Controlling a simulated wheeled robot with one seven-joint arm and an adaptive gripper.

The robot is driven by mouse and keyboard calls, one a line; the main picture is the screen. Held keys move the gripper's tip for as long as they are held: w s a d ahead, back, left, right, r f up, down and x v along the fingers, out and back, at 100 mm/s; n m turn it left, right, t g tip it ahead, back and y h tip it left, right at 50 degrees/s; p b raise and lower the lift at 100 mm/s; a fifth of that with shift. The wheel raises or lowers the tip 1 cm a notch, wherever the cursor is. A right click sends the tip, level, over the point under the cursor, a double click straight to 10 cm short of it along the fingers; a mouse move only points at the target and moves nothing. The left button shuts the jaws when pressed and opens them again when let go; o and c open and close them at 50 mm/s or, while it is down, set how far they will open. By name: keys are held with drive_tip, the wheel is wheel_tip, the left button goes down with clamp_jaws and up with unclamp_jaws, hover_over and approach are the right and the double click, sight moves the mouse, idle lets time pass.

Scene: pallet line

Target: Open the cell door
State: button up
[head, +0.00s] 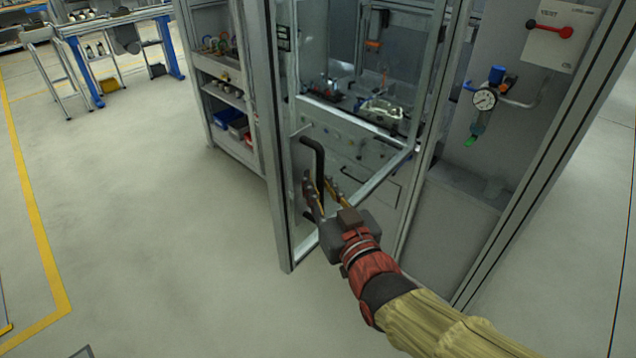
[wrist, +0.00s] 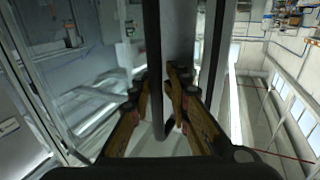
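The cell door (head: 281,200) is a tall grey metal frame with a clear panel. It stands ajar, swung out from the cell at an angle. Its black bar handle (head: 319,155) is upright near the free edge. My gripper (head: 323,187) is at the lower half of this handle, one finger on each side. In the wrist view the handle (wrist: 154,50) runs between the fingertips of my gripper (wrist: 158,80), which appear closed against it. The handle's lower part is partly hidden by the fingers in the head view.
Inside the cell is a bench with fixtures (head: 380,108). A shelf unit with bins (head: 228,90) stands left of the door. A pressure gauge (head: 485,98) and a red-handled panel (head: 556,30) are at right. The floor at left is clear.

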drive_tip(key=shift+o, duration=1.1)
drive_tip(key=shift+d, duration=0.1)
drive_tip(key=v, duration=1.2)
drive_tip(key=shift+f, duration=0.1)
drive_tip(key=s+d+f+g+h, duration=0.2)
drive_tip(key=f+g, duration=0.1)
drive_tip(key=f, duration=0.3)
drive_tip(key=s+d+f+g+h, duration=0.1)
drive_tip(key=s+f+g, duration=0.15)
drive_tip(key=f, duration=0.25)
drive_tip(key=s+d+r+m+g+h, duration=0.1)
drive_tip(key=s+d+m+g+h, duration=0.1)
drive_tip(key=d, duration=0.4)
drive_tip(key=s+d+r+m+g+h, duration=0.1)
drive_tip(key=s+d+m+g, duration=0.1)
drive_tip(key=d, duration=0.4)
drive_tip(key=shift+s+g+h, duration=0.4)
drive_tip(key=shift+s+g, duration=0.1)
drive_tip(key=shift+g, duration=0.25)
